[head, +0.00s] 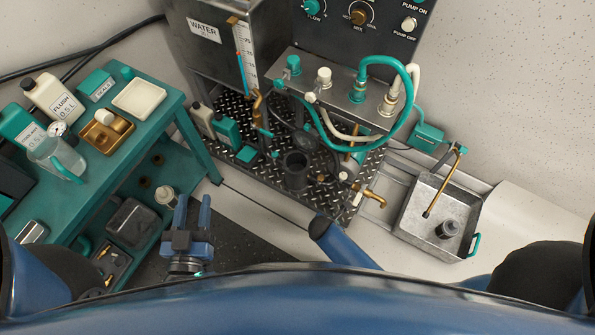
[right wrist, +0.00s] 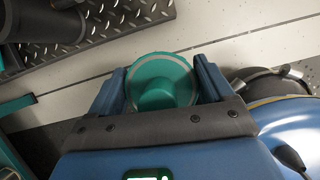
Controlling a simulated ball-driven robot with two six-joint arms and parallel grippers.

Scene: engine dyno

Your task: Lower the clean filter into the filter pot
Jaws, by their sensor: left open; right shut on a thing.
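My right gripper (right wrist: 160,85) is shut on a round teal thing with a pale ring, which I take to be the clean filter (right wrist: 158,88). It shows end-on between the fingers; its far side is hidden. In the head view the right gripper and its load are not seen. A dark, open-topped pot (head: 296,168), which looks like the filter pot, stands upright on the tread plate. A dark cylinder, probably the same pot, shows in the right wrist view (right wrist: 45,22), apart from the held thing. My left gripper (head: 192,212) is open and empty above the dark floor mat.
Teal and cream hoses (head: 408,110) arch over the pot's surroundings, with brass fittings nearby. A metal sink (head: 412,222) at right holds a dark cylinder (head: 447,230). A teal cart (head: 178,103) with bottles and trays stands at left, beside my left gripper.

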